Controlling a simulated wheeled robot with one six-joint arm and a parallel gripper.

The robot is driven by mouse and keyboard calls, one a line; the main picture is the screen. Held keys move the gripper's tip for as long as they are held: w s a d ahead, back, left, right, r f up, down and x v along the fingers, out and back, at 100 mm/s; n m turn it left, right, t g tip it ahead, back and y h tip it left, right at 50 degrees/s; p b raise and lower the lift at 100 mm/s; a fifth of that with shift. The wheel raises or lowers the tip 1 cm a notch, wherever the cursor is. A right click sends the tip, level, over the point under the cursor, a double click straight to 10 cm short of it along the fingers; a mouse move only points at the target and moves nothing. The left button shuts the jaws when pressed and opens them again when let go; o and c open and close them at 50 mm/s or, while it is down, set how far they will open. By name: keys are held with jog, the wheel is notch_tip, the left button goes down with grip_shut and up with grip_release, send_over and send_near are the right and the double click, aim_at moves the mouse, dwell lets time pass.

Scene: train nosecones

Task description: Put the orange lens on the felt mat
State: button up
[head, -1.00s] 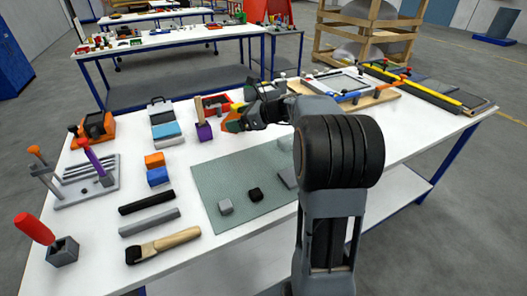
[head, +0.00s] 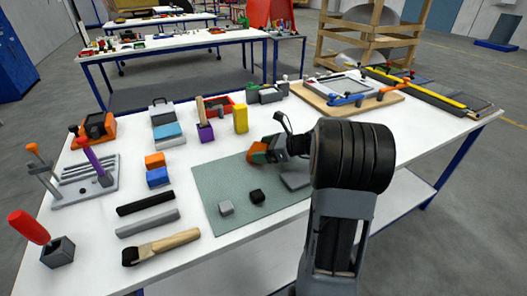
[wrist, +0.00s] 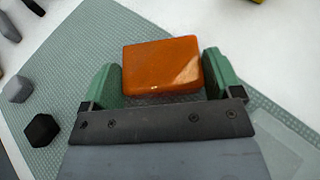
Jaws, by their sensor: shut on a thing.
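The orange lens (wrist: 162,63) is a rounded orange block between the two green fingers of my gripper (wrist: 163,80) in the wrist view. My gripper is shut on it. In the head view my gripper (head: 260,151) is over the back part of the grey-green felt mat (head: 215,178), with the orange lens (head: 254,156) partly hidden by a finger. The mat (wrist: 95,50) shows behind the lens in the wrist view. I cannot tell whether the lens touches the mat.
On the mat are a small grey block (head: 226,208), a black block (head: 257,196) and a flat grey piece (head: 296,181) near my gripper. A yellow block (head: 241,119) stands behind the mat.

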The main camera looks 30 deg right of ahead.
jog(key=shift+f, duration=0.15)
jog(key=shift+f, duration=0.15)
jog(key=o, duration=0.8)
jog(key=shift+r, duration=0.35)
jog(key=p+v, duration=0.1)
jog(key=v, duration=1.1)
jog(key=shift+f, duration=0.15)
